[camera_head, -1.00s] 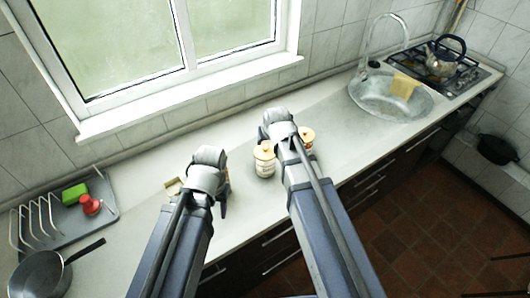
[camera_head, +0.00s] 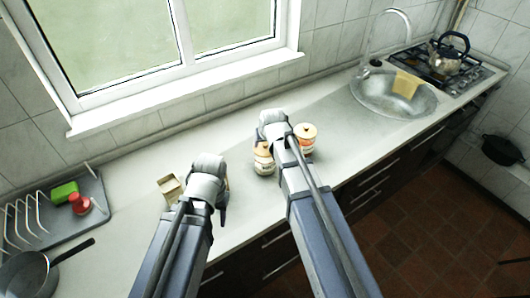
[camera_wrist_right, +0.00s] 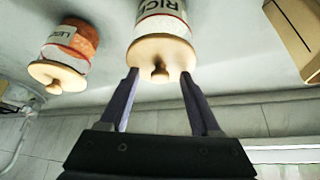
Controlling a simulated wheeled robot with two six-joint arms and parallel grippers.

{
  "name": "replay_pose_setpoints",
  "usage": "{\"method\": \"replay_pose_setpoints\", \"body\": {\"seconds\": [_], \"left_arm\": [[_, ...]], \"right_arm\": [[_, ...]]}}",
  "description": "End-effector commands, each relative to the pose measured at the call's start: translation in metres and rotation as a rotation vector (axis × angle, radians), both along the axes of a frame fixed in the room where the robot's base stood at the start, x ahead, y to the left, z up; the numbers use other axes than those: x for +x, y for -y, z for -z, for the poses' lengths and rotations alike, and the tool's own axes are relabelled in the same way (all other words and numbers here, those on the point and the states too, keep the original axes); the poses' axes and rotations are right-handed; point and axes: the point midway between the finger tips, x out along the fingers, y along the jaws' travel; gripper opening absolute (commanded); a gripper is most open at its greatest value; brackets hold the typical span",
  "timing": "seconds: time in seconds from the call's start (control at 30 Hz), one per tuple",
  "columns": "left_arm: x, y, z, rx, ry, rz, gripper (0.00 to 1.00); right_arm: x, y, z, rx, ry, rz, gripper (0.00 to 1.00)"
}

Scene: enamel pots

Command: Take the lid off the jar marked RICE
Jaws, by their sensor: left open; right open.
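The RICE jar (camera_wrist_right: 160,22) is white with a pale wooden lid (camera_wrist_right: 150,55) and a round knob; it appears upside down in the right wrist view. In the head view the jar (camera_head: 264,163) stands on the counter, partly beside my right arm. My right gripper (camera_wrist_right: 159,74) is open, its fingertips near opposite sides of the lid's edge. I cannot tell whether they touch it. My left gripper (camera_head: 224,197) is open and empty over the counter, left of the jar.
A second jar (camera_wrist_right: 72,45), orange and white with a label starting "LE", stands close beside the RICE jar. A small box (camera_head: 169,188) sits behind my left gripper. A dish rack (camera_head: 40,222) and pan (camera_head: 35,275) lie at left, the sink (camera_head: 372,105) at right.

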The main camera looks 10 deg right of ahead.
Motion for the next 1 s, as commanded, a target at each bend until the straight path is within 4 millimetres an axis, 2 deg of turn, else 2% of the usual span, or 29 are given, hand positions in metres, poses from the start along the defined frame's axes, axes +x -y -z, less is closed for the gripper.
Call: {"method": "replay_pose_setpoints", "body": {"seconds": [0.13, 0.7, 1.0], "left_arm": [[0.0000, 0.0000, -0.0014, 0.000, 0.000, 0.000, 0.50], [0.0000, 0.0000, -0.0013, 0.000, 0.000, 0.000, 0.50], [0.0000, -0.0001, -0.0013, 0.000, 0.000, 0.000, 0.50]], "right_arm": [[-0.0004, 0.0001, -0.0014, 0.000, 0.000, 0.000, 0.63], [-0.0005, 0.0001, -0.0013, 0.000, 0.000, 0.000, 0.00], [-0.0005, 0.0001, -0.0013, 0.000, 0.000, 0.000, 0.00]]}}
